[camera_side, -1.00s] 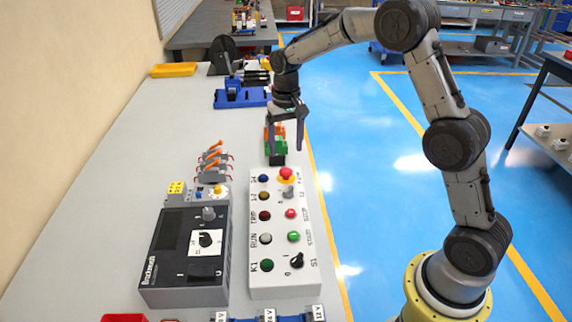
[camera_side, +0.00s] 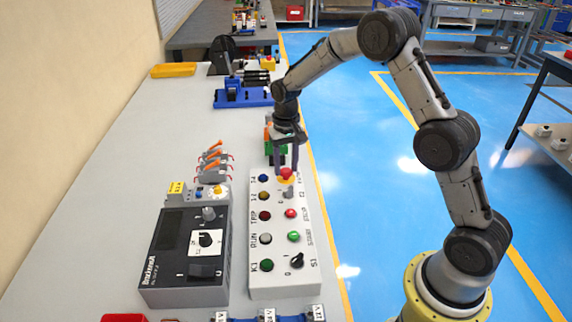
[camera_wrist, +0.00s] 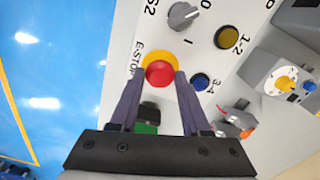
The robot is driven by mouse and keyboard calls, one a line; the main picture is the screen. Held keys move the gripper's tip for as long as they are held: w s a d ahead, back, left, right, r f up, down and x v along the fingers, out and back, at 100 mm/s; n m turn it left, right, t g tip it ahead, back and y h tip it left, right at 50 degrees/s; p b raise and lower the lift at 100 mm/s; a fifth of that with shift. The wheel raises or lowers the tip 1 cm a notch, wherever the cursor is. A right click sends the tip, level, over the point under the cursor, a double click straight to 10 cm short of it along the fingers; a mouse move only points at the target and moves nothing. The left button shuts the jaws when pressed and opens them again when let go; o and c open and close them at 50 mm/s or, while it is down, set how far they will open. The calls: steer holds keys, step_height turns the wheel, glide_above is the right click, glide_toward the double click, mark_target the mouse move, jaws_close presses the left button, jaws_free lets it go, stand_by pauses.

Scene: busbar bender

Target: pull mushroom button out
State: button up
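The red mushroom button (camera_side: 286,173) with its yellow collar sits at the far end of the white control panel (camera_side: 256,287). In the wrist view the red button (camera_wrist: 159,74) lies between my two fingertips, on its yellow ring (camera_wrist: 176,60), beside the E-STOP lettering. My gripper (camera_side: 287,168) points down over the button, one finger on each side. Whether the tips reach down to the cap's height is hard to tell.
A selector knob (camera_wrist: 183,16), a yellow button (camera_wrist: 228,38) and a blue button (camera_wrist: 200,81) are close by on the panel. A green block (camera_side: 272,152) stands just behind the panel. The black device (camera_side: 186,250) is to the left.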

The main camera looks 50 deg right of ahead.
jaws_close()
stand_by(1.0)
